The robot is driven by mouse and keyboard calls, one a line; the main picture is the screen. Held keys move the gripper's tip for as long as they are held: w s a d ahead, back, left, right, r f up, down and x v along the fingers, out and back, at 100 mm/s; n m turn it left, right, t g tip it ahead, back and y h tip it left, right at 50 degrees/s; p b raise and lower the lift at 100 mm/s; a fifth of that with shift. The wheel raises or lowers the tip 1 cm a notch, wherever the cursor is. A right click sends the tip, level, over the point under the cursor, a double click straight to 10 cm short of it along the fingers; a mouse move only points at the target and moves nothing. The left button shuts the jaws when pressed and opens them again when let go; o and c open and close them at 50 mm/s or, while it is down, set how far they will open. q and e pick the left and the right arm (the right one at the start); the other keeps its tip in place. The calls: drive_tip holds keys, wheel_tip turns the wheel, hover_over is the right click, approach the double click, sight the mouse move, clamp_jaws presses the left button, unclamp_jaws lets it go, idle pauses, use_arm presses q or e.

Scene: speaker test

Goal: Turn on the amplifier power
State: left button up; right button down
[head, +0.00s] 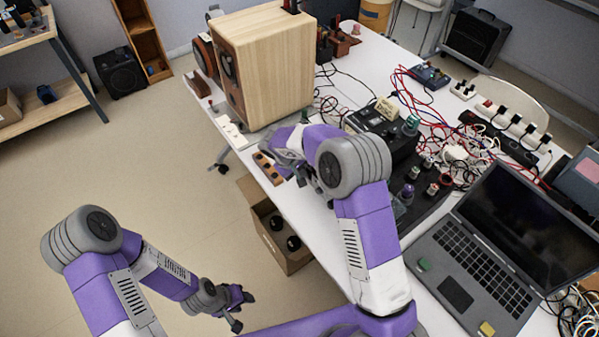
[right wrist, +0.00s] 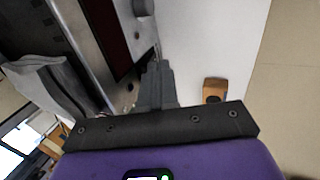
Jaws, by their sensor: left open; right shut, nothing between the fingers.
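The amplifier shows in the right wrist view as a silver front panel (right wrist: 88,35) with a dark red window and a grey round knob (right wrist: 143,7). In the head view a black box (head: 398,143) with a pale label on top, partly behind my right arm, looks like the same amplifier. My right gripper (right wrist: 157,75) is shut and empty, its fingertips close in front of the panel; I cannot tell whether they touch it. In the head view it (head: 283,160) is over the table's left edge. My left gripper (head: 240,306) is open and empty, low above the floor.
A wooden speaker (head: 275,65) stands on the white table (head: 318,225). A laptop (head: 480,250), tangled cables (head: 455,155) and a power strip (head: 515,125) crowd the right side. An open cardboard box (head: 290,260) is beside the table.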

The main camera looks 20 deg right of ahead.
drive_tip(key=shift+w+d+r+y, duration=0.1)
drive_tip(key=shift+d+r+y, duration=0.05)
drive_tip(key=shift+d+y, duration=0.25)
use_arm(q)
drive_tip(key=shift+r, duration=0.6)
drive_tip(key=shift+p, duration=0.3)
drive_tip(key=shift+r+p, duration=0.45)
drive_tip(key=shift+r, duration=0.05)
use_arm(e)
drive_tip(key=shift+r, duration=0.8)
drive_tip(key=shift+a, duration=0.1)
